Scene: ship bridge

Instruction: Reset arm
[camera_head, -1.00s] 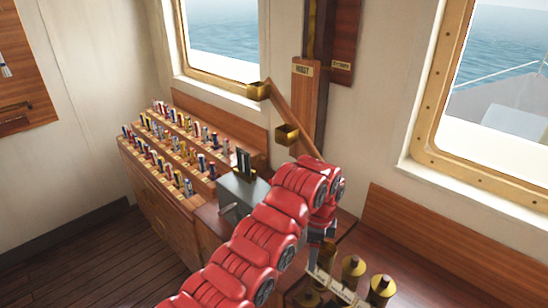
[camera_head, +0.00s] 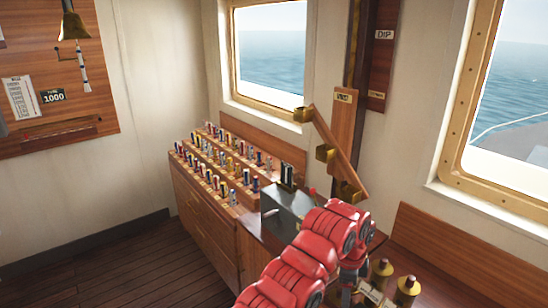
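My red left arm comes in from the bottom of the head view and bends over the wooden desk. Its wrist points down beyond the bend, and my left gripper (camera_head: 347,297) is only partly seen at the bottom edge. Its fingers are hidden or cut off, so I cannot tell whether it is open or shut or holds anything. My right gripper is not in view.
A grey metal box (camera_head: 285,208) stands just beyond my arm, beside a stepped wooden rack (camera_head: 200,190) of colourful rolls. Brass-topped cylinders (camera_head: 407,289) stand to the right. A slanted wooden bar (camera_head: 336,150) with brass brackets is behind. The floor (camera_head: 130,265) at left is clear.

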